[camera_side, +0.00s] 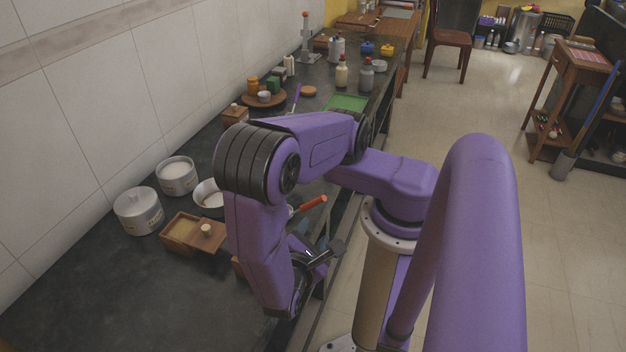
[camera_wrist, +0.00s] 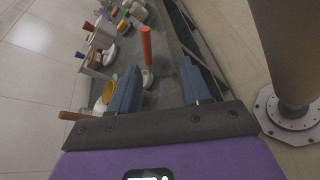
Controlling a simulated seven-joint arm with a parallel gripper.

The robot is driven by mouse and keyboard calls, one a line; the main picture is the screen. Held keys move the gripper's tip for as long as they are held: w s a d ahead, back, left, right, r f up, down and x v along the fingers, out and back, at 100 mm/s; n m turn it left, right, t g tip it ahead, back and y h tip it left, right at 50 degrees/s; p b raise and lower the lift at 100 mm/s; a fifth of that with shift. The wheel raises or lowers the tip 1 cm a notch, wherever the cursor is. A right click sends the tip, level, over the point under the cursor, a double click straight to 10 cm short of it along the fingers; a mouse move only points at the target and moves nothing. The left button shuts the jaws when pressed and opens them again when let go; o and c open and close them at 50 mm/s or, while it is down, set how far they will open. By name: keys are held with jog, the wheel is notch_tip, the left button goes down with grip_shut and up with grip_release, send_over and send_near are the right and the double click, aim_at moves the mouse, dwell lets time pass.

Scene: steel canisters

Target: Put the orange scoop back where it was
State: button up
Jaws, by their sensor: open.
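In the side view my gripper (camera_side: 322,253) is low by the counter's front edge. An open canister with white contents (camera_side: 177,172) and a lidded canister (camera_side: 138,212) stand left.
A white bowl (camera_side: 207,194) and a wooden box with a knobbed lid (camera_side: 180,229) sit left of my arm. Jars, bottles (camera_side: 341,72) and a green tray (camera_side: 346,103) stand farther back. The dark counter (camera_side: 110,290) is clear at front left.

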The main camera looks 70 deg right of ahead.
notch_tip(320, 180, up, 16)
jog(key=g+y, duration=0.1)
jog(key=y, duration=1.3)
jog(key=shift+s+r+n+g, duration=0.15)
jog(key=shift+r+n+g, duration=0.05)
jog(key=shift+n+g, duration=0.1)
